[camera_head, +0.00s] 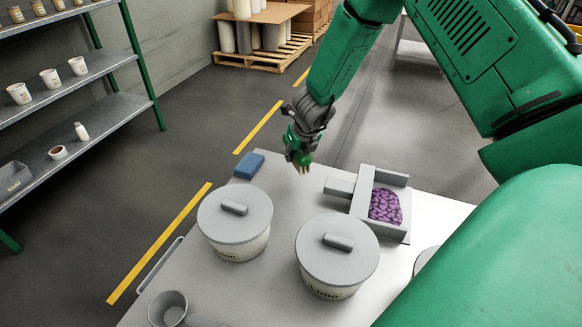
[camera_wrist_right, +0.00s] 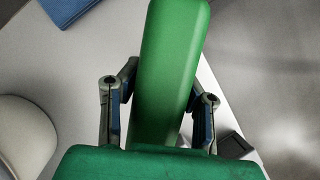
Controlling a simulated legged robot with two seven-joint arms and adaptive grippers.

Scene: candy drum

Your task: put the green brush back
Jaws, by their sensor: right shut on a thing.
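My right gripper (camera_head: 303,128) is shut on the green brush (camera_head: 300,156) above the far edge of the white table (camera_head: 198,289). The brush hangs below the gripper with its pale bristles pointing down. Whether the bristles touch the table cannot be told. In the right wrist view the green brush (camera_wrist_right: 168,70) runs up between the two fingers of the gripper (camera_wrist_right: 158,92). My left gripper is not in view.
Two lidded tubs (camera_head: 235,214) (camera_head: 337,254) stand in front of the gripper. A blue block (camera_head: 249,165) lies left of it. A grey tray (camera_head: 394,177) with purple candies is at right. A grey cup (camera_head: 168,309) stands near left. A shelf (camera_head: 85,125) is farther left.

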